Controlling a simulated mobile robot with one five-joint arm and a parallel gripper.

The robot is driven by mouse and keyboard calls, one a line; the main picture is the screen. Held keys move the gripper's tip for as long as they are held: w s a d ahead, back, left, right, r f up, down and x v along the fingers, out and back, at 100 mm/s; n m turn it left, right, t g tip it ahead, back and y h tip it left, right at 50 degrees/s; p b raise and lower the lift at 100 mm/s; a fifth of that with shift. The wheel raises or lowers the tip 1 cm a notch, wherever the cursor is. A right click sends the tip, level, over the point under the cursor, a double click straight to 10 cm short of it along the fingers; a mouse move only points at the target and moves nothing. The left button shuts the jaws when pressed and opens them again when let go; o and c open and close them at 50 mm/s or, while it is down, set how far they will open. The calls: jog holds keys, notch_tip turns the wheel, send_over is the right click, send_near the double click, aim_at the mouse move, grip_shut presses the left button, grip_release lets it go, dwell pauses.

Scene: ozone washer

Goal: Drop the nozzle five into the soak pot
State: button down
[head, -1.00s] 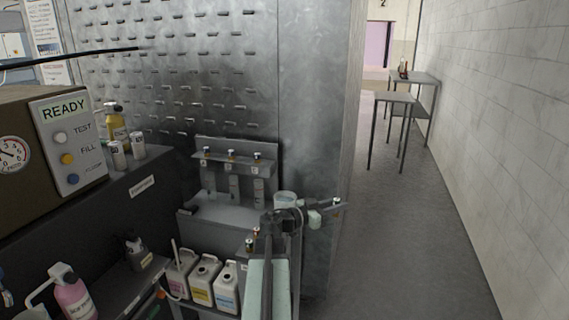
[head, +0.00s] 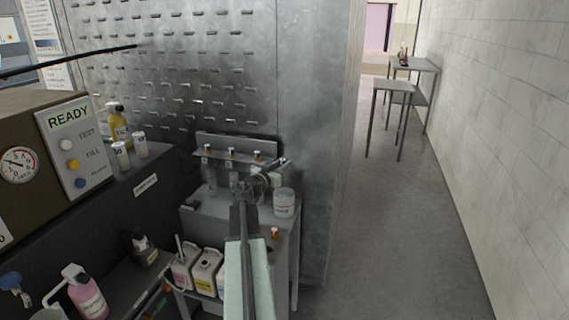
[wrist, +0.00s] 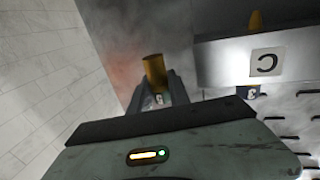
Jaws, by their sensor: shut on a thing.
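My gripper (wrist: 161,88) is shut on a brass nozzle (wrist: 154,71) with a small white tag too small to read surely. In the head view my gripper (head: 276,174) is in front of the rack's right end, holding the nozzle (head: 283,161) up. A pale, labelled pot (head: 284,206), apparently the soak pot, stands on the bench ledge just below and right of my gripper. It is not visible in the wrist view.
A metal rack (head: 236,141) with several nozzles stands behind my gripper; its C plate (wrist: 267,63) shows in the wrist view. Another nozzle (head: 274,232) stands lower at the front. Bottles (head: 204,270) are below.

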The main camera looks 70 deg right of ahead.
notch_tip(320, 180, down, 5)
jog(key=b, duration=0.4)
jog(key=c, duration=1.1)
grip_release()
jog(key=shift+c, duration=0.2)
jog(key=shift+a, duration=0.1)
jog(key=w+a, duration=0.1)
jog(key=a, duration=0.6)
jog(key=shift+w+a, duration=0.25)
